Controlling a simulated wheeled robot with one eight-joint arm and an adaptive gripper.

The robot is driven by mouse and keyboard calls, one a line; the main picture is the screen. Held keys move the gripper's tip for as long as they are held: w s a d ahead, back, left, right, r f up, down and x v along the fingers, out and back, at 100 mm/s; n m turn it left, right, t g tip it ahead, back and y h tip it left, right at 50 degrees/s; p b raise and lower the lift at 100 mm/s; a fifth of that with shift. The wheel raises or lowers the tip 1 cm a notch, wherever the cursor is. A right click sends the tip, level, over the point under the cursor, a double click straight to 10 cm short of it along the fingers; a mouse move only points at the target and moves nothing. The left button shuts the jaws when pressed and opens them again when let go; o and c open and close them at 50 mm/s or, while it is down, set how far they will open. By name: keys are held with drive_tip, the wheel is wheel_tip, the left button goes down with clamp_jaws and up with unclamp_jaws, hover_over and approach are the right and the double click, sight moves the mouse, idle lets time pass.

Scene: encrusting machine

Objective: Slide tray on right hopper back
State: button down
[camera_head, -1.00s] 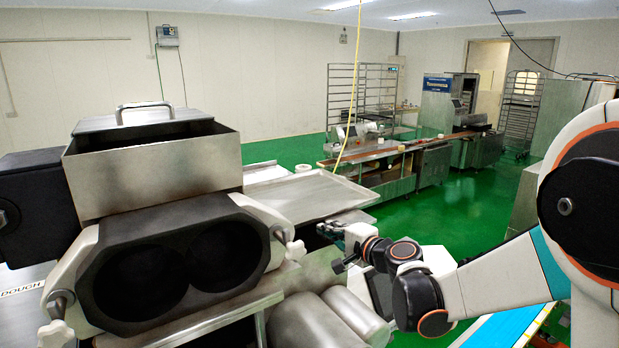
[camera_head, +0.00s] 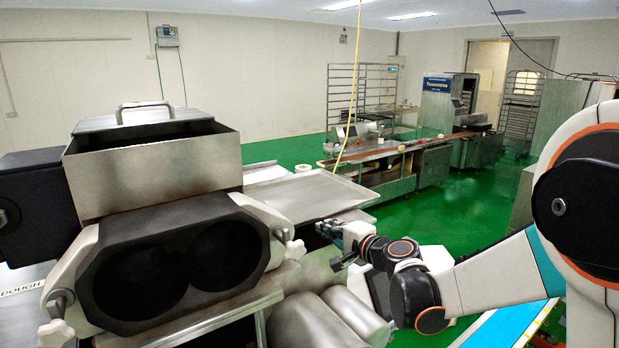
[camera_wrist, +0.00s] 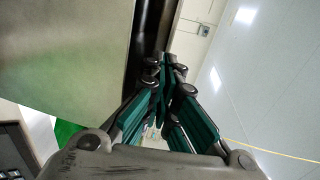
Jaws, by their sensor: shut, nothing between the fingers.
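A flat, shallow metal tray (camera_head: 312,196) lies to the right of the open metal hopper (camera_head: 150,172) in the head view. My gripper (camera_head: 326,230) is by the tray's near right edge, partly hidden, so contact cannot be told there. In the wrist view, my gripper's green-padded fingers (camera_wrist: 166,64) are closed together and empty. Their tips are close beside the edge of a broad metal panel (camera_wrist: 75,50), which may be the tray; whether they touch it is unclear.
The dark double-barrel housing (camera_head: 180,268) is below the hopper. Metal cylinders (camera_head: 310,322) lie below my gripper. A blue conveyor strip (camera_head: 515,325) is at lower right. Green floor (camera_head: 425,205) is open beyond the tray.

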sight(313, 219)
drive_tip(key=shift+r+b+x, duration=0.15)
drive_tip(key=shift+b+x, duration=0.05)
drive_tip(key=shift+x, duration=0.85)
drive_tip(key=shift+r+b+x, duration=0.15)
drive_tip(key=shift+r+x, duration=0.05)
drive_tip(key=shift+x, duration=0.8)
drive_tip(key=f+v, duration=0.1)
drive_tip(key=v, duration=0.9)
drive_tip(key=shift+f+b, duration=0.35)
drive_tip(key=shift+b, duration=0.1)
